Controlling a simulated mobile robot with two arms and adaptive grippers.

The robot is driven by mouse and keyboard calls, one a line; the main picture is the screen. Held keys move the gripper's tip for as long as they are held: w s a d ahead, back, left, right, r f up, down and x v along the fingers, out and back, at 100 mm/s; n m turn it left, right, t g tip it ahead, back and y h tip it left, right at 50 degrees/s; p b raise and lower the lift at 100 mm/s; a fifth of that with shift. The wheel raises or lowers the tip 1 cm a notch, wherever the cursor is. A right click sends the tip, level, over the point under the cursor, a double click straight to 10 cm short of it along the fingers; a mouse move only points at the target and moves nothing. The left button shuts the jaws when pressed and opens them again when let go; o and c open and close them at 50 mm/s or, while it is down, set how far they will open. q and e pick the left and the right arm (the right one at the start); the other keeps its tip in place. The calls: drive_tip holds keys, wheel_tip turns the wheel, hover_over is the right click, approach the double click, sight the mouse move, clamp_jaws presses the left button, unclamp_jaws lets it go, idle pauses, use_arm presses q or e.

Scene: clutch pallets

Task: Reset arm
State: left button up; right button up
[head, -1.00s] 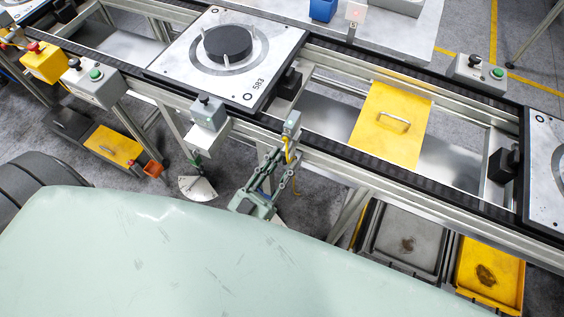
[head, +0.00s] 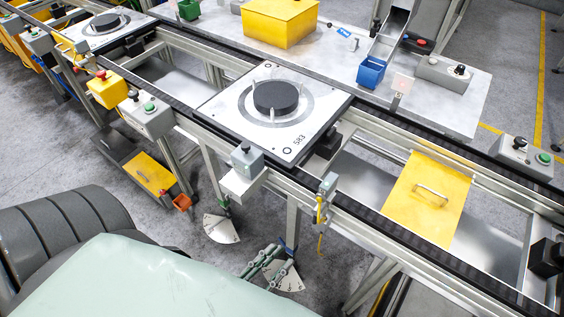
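My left gripper (head: 275,261) shows at the lower middle of the head view, just past the edge of my own pale green body. Its green-grey fingers look spread apart with nothing between them. It is below and in front of the conveyor's near rail, over the floor, with a white dial plate (head: 284,277) behind it. Its palm is mostly hidden. My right gripper is not in view.
The conveyor (head: 390,222) crosses diagonally, carrying a white pallet (head: 227,107) with a dark disc (head: 277,97). A control box (head: 242,172) and a sensor post (head: 326,192) stick out from the near rail. A yellow plate (head: 427,198) lies to the right.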

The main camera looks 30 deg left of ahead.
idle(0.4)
use_arm(q)
wheel_tip(320, 180, down, 27)
drive_tip(key=s+a+g+y, duration=0.1)
drive_tip(key=g+y, duration=0.2)
drive_tip(key=g, duration=0.7)
drive_tip(key=s+a+f+g+y, duration=0.1)
drive_tip(key=s+a+f+g, duration=0.1)
drive_tip(key=s+f+g, duration=0.3)
drive_tip(key=s+a+f+g+y+b, duration=0.1)
drive_tip(key=s+a+f+g, duration=0.2)
drive_tip(key=s+f+g, duration=0.3)
drive_tip(key=s+f, duration=0.5)
drive_tip(key=s, duration=0.3)
drive_tip(key=shift+n+y+b, duration=0.3)
drive_tip(key=shift+w, duration=0.1)
drive_tip(key=shift+c, duration=0.4)
